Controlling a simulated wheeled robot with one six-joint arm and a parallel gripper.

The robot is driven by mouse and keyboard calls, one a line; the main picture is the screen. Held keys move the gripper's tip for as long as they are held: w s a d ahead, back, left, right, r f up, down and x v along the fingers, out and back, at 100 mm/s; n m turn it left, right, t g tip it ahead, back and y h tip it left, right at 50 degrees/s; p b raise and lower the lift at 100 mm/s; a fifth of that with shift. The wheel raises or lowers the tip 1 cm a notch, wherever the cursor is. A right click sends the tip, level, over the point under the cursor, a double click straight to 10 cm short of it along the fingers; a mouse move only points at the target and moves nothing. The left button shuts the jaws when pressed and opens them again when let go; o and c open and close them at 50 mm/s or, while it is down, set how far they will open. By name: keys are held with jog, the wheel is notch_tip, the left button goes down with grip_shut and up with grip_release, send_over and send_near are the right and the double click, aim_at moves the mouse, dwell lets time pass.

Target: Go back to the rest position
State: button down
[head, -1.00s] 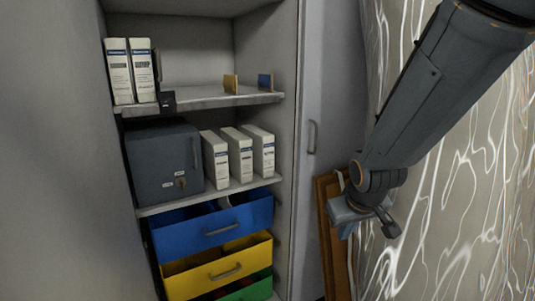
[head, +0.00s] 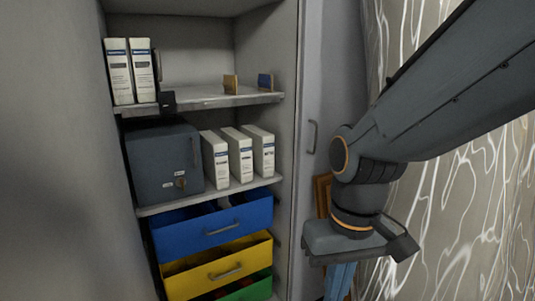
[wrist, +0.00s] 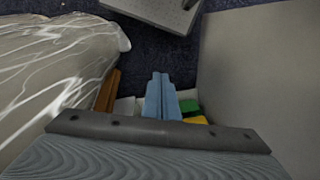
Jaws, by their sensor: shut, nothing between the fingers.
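My gripper (head: 340,283) hangs at the lower right of the head view, in front of the cabinet's right side. Its blue fingers point down and are cut off by the bottom edge. In the wrist view the two blue fingers (wrist: 160,80) lie side by side, shut, with nothing held between them. My arm comes in from the upper right.
The cabinet's shelves hold white binders (head: 240,154), a grey safe (head: 164,164), and blue (head: 215,228), yellow (head: 220,268) and green drawers. A door (head: 336,100) with a handle stands right of it. A patterned cloth (head: 465,215) hangs at right. A brown wooden frame (head: 322,195) is partly hidden behind my gripper.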

jog(key=d+r+m+p, duration=0.2)
jog(key=d+r+p, duration=0.5)
jog(key=p, duration=0.7)
jog(key=shift+d+h, duration=0.3)
jog(key=shift+d, duration=0.3)
jog(key=shift+w, duration=0.1)
dwell(0.8)
